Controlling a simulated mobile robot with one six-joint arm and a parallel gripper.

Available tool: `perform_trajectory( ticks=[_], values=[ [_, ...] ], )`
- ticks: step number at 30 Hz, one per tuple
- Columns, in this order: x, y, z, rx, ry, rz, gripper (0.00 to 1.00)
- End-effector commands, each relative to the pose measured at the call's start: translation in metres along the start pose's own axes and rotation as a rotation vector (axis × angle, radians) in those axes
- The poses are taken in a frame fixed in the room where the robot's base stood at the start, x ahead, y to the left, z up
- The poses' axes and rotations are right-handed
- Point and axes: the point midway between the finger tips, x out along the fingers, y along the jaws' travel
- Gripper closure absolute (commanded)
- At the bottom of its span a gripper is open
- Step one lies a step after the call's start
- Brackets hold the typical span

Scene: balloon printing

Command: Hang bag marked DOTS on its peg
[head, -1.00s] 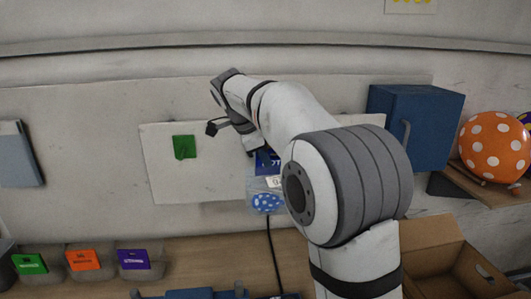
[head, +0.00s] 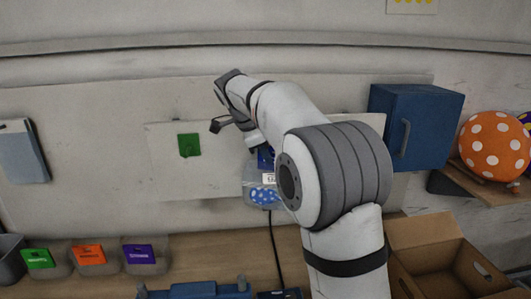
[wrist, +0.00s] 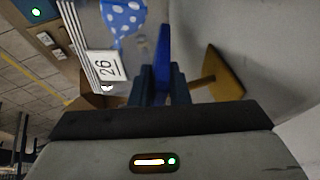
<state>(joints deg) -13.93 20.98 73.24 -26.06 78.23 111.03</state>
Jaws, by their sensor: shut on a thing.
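A clear bag with a blue white-dotted print (head: 262,194) and a blue top hangs under my forearm in the head view. In the wrist view, my gripper (wrist: 159,72) is shut on the bag's blue top (wrist: 164,52). The head view shows a green plate with a peg (head: 189,145) on the pale board (head: 165,180).
A blue cabinet (head: 420,120) and an orange dotted balloon (head: 493,146) are at the right. An open cardboard box (head: 425,262) stands below them. Bins with green, orange and purple labels (head: 145,257) line the lower left. A grey-blue pad (head: 22,155) hangs at far left.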

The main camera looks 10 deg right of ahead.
Motion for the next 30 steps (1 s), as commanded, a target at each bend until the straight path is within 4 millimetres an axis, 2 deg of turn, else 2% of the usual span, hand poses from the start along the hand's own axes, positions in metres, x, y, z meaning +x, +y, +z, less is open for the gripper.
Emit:
perform_trajectory(
  ticks=[2,3,12,25,30],
  values=[
    [-0.001,-0.008,-0.003,0.001,0.001,-0.028,1.0],
    [-0.001,-0.008,-0.003,0.001,0.001,-0.028,0.84],
    [0.0,-0.007,-0.002,0.001,0.001,-0.026,0.59],
    [-0.001,-0.005,-0.001,0.001,-0.001,-0.021,0.59],
    [-0.011,-0.008,-0.005,0.001,-0.001,-0.021,0.59]
  ],
)
